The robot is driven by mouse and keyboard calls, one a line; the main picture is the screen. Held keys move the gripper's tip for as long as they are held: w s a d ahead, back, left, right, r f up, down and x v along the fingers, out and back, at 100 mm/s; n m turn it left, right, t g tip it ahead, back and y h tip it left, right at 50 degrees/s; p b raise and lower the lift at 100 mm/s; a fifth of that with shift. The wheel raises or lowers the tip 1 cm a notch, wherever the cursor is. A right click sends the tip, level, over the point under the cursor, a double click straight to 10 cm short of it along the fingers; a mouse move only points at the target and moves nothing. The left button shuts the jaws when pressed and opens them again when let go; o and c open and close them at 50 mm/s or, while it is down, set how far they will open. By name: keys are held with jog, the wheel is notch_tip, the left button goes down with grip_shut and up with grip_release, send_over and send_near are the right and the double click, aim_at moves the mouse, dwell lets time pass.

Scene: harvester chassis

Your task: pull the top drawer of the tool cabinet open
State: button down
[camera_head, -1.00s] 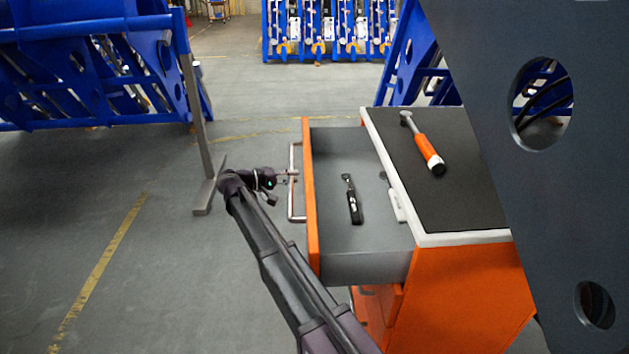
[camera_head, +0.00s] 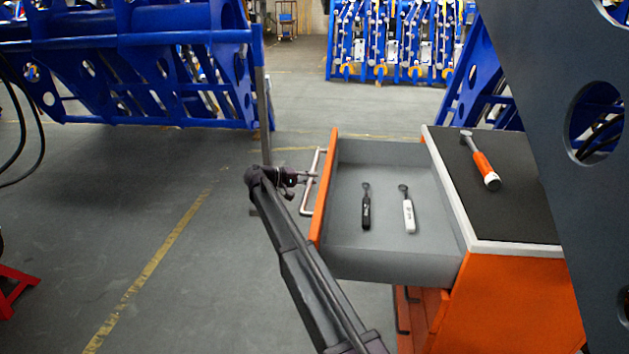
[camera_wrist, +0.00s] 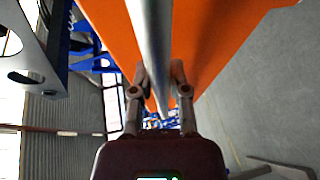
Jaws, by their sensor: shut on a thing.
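The orange tool cabinet (camera_head: 515,305) stands at the right in the head view. Its top drawer (camera_head: 345,245) is pulled far out to the left, with a grey inside and an orange front. A black-handled tool (camera_head: 366,212) and a white-handled tool (camera_head: 409,214) lie in it. The drawer's metal bar handle (camera_head: 308,196) is on the front's outer side. My gripper (camera_head: 309,176) is shut on this handle. In the wrist view the handle (camera_wrist: 152,50) runs between the two fingers of my gripper (camera_wrist: 160,92), with the orange drawer front (camera_wrist: 215,40) behind it.
An orange-handled ratchet (camera_head: 482,167) lies on the cabinet's dark top. A grey plate with holes (camera_head: 545,120) rises at the right. Blue frames (camera_head: 150,60) stand at the back left. The floor left of the drawer is clear, with a yellow line (camera_head: 150,270).

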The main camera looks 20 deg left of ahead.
jog(key=shift+d, duration=0.2)
jog(key=c, duration=0.6)
grip_release()
jog(key=shift+d, duration=0.1)
jog(key=shift+r, duration=0.1)
